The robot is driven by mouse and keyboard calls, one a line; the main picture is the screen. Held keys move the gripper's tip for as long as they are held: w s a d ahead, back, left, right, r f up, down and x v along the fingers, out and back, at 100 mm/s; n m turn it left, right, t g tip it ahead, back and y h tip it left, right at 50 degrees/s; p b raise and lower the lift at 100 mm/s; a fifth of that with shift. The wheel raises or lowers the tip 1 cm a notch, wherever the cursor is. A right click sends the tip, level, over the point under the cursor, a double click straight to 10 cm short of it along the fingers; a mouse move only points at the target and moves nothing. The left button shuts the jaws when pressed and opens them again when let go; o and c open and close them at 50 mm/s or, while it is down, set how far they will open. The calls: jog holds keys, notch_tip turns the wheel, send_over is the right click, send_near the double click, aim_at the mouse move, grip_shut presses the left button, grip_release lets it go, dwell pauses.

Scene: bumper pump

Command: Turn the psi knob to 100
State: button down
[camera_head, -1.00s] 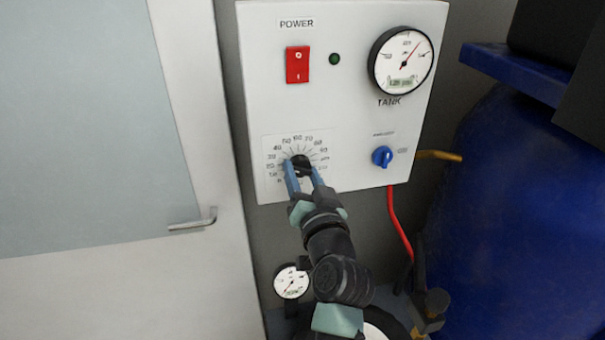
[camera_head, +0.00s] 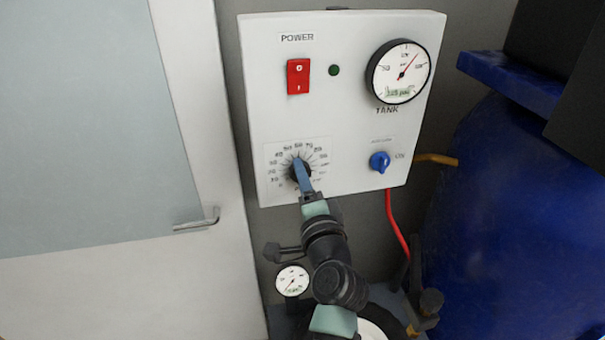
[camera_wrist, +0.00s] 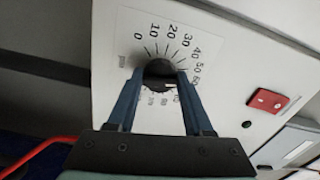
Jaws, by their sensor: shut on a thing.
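The black psi knob (camera_wrist: 159,73) sits in the middle of a round numbered scale at the lower left of the white control panel. In the wrist view my gripper (camera_wrist: 160,78) has its two blue fingers on either side of the knob, shut on it. In the head view my gripper (camera_head: 300,168) reaches up to the knob from below and its fingers line up one behind the other, covering most of it. The scale (camera_head: 297,150) shows numbers around the knob. The exact setting of the knob's pointer cannot be read.
The panel (camera_head: 345,120) also carries a red power switch (camera_head: 298,76), a dark green lamp (camera_head: 334,70), a tank gauge (camera_head: 398,71) and a blue knob (camera_head: 380,161). A blue tank (camera_head: 520,220) stands at right, a door handle (camera_head: 198,220) at left. A small gauge (camera_head: 292,280) is below.

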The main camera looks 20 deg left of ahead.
jog(key=m+p, duration=1)
jog(key=m, duration=0.9)
jog(key=shift+m, duration=0.3)
dwell(0.4)
jog(key=shift+c, duration=1.5)
grip_release()
jog(key=b+v, duration=0.1)
jog(key=v, duration=1.2)
